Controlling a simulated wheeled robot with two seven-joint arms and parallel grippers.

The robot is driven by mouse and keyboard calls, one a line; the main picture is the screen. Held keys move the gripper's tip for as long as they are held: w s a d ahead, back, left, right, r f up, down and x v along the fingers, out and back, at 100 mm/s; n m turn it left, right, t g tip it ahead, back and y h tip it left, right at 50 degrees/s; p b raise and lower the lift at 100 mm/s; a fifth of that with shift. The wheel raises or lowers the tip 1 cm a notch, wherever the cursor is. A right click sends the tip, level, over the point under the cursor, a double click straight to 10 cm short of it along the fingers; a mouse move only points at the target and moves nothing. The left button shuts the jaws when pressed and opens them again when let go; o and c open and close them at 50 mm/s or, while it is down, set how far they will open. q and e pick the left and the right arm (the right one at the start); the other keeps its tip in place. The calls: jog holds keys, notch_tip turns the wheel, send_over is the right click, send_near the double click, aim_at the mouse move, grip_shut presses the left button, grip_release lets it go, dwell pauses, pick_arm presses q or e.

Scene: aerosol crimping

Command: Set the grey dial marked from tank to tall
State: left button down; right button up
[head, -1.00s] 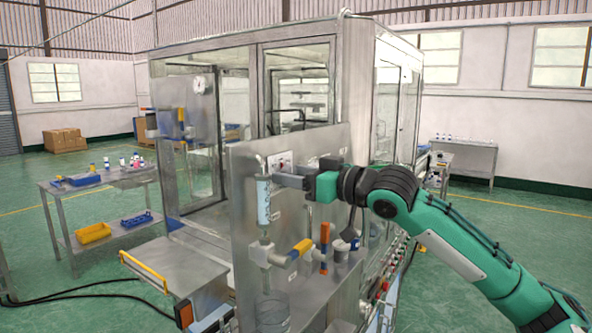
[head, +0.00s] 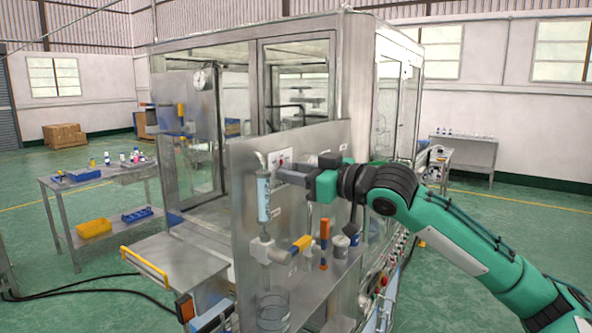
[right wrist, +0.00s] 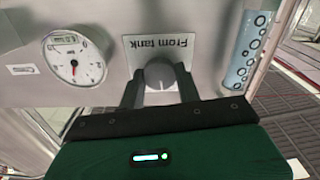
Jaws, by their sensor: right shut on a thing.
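The grey dial (right wrist: 160,76) shows in the right wrist view, below a plate (right wrist: 158,47) marked "From tank" that appears upside down there. My right gripper (right wrist: 160,92) has a finger on each side of the dial and is shut on it. In the head view my right gripper (head: 285,176) reaches the steel panel (head: 300,215) from the right and covers the dial. The position the dial points to cannot be read. My left gripper is not in view.
A round gauge (right wrist: 75,57) sits beside the dial. A clear cylinder with blue marks (head: 264,198) stands close to my right gripper. Below are a yellow-handled valve (head: 302,244), an orange upright handle (head: 324,232) and a glass vessel (head: 272,311).

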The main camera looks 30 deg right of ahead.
jog(key=shift+n+p, duration=1.95)
jog(key=shift+n, duration=1.65)
jog(key=o, duration=1)
jog(key=shift+c, duration=0.2)
